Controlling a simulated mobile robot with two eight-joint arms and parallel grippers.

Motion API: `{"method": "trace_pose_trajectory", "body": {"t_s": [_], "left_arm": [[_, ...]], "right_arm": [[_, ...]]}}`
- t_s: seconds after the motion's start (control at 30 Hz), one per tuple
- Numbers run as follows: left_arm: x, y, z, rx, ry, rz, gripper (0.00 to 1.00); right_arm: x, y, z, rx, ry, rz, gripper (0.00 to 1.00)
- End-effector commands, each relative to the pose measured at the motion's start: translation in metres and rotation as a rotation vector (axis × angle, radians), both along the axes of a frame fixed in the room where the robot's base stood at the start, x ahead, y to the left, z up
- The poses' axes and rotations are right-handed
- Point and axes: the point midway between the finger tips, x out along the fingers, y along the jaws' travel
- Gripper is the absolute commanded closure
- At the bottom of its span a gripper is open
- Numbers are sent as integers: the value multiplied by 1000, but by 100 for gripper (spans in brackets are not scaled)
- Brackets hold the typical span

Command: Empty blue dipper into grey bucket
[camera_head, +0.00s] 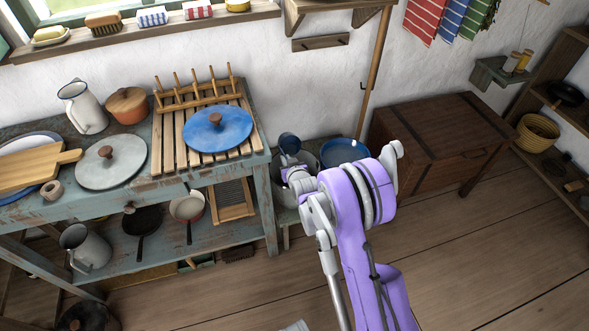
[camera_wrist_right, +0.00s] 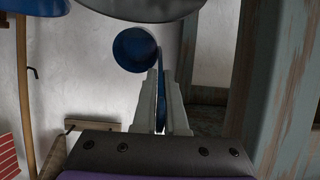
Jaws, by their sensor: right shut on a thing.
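The blue dipper (camera_head: 289,143) is held up by my right gripper (camera_head: 297,172), at the right end of the bench. In the right wrist view its round cup (camera_wrist_right: 136,48) is beyond the fingers, and its thin handle runs between the shut fingertips (camera_wrist_right: 160,100). The grey bucket's curved side shows at the top edge of the right wrist view (camera_wrist_right: 145,9), close to the cup and apparently apart from it. My purple right arm hides much of the bucket in the head view. I cannot see what is in the dipper. My left gripper is not in view.
A blue basin (camera_head: 343,152) stands just right of the dipper. The worn teal bench (camera_head: 262,160) is on the left, with a slatted rack (camera_head: 165,140) and a blue lid (camera_head: 217,132). A wooden chest (camera_head: 440,130) stands to the right. Floor in front is open.

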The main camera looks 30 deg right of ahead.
Motion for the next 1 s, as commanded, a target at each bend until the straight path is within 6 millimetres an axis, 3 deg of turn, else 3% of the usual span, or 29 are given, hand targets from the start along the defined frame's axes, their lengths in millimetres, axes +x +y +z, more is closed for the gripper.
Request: {"method": "trace_pose_trajectory", "body": {"t_s": [1.0], "left_arm": [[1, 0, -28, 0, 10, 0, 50]], "right_arm": [[0, -1, -22, -27, -109, -2, 100]]}}
